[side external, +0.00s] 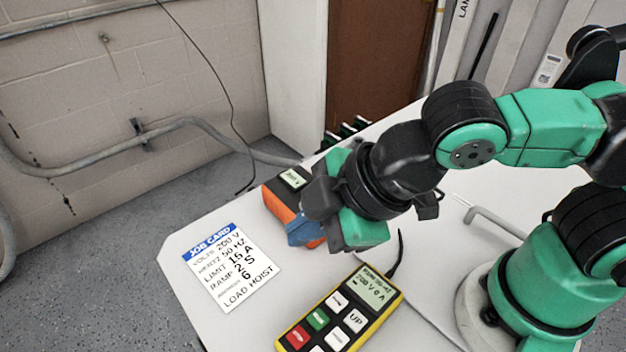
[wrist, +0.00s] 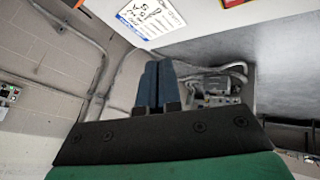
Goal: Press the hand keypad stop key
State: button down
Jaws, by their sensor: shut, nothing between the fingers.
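The hand keypad (side external: 357,312) lies on the table at the front in the side external view, with a yellow edge, black face and lit display. Its red key (side external: 297,337), which looks like the stop key, is at the lower left of the keys; its lettering is too small to read surely. A green key (side external: 318,318) and several white keys are beside it. My gripper (side external: 302,234) is shut and empty, its blue fingers above and behind the keypad, apart from it.
A white job card (side external: 232,266) lies left of the keypad and also shows in the wrist view (wrist: 150,17). An orange device (side external: 279,207) with a small display stands behind my gripper, partly hidden. A black cable (side external: 397,255) leaves the keypad's top.

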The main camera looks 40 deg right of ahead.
aim_at(302, 335)
jog(key=s+a+n+y, duration=0.1)
jog(key=s+a+n, duration=0.2)
jog(key=s+a, duration=0.1)
jog(key=shift+r+n+g, duration=0.1)
jog(key=shift+n+g, duration=0.2)
jog(key=shift+n, duration=0.1)
jog(key=shift+w, duration=0.1)
jog(key=shift+f, duration=4.4)
jog(key=shift+r, duration=0.1)
jog(key=shift+r, duration=2.4)
